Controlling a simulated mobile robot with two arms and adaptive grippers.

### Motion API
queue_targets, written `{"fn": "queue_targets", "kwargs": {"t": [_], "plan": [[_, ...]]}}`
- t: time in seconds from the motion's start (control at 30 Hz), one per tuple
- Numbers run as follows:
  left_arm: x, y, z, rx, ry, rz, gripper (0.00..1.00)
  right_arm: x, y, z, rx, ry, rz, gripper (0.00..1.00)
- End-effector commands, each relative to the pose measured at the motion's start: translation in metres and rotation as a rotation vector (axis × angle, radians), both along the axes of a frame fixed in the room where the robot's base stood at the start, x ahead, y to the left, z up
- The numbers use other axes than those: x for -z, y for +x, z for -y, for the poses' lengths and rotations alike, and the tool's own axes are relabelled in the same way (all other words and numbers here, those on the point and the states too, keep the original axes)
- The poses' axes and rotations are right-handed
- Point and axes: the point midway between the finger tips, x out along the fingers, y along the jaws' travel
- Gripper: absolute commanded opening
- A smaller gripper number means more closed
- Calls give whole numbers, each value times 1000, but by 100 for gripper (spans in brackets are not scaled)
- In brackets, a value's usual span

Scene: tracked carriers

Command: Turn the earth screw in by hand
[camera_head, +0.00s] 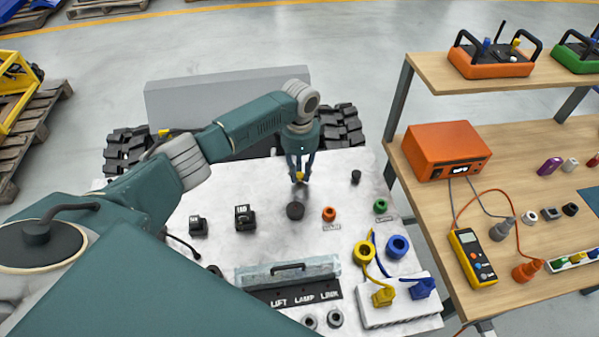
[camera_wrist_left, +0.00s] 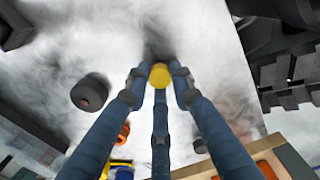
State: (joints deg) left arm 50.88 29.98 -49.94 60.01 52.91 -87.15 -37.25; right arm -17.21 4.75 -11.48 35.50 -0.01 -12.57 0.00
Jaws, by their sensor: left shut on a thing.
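The earth screw (camera_head: 299,177) shows a small yellow head at the far part of the white panel (camera_head: 232,178). My left gripper (camera_head: 300,172) points down at it with its blue fingers closed around the head. In the left wrist view the round yellow head (camera_wrist_left: 160,76) sits between the fingertips of my left gripper (camera_wrist_left: 159,82). The screw's shank and its hole are hidden, so I cannot tell how deep it sits. My right gripper does not show.
On the panel stand a black knob (camera_head: 295,210), an orange button (camera_head: 329,213), a green button (camera_head: 381,206) and black switches (camera_head: 244,217). A clear cover (camera_head: 288,270) and yellow and blue plugs (camera_head: 383,295) are nearer. A wooden bench (camera_head: 425,200) stands right.

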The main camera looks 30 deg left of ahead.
Motion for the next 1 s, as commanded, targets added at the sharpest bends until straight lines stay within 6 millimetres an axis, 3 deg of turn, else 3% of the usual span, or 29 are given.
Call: {"fn": "queue_targets", "kwargs": {"t": [0.2,0.57,1.0], "plan": [[0,0,0,252,-1,1,4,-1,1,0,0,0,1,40],[0,0,0,295,-1,1,4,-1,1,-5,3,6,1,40],[1,0,-1,997,1,0,4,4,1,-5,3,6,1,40]]}}
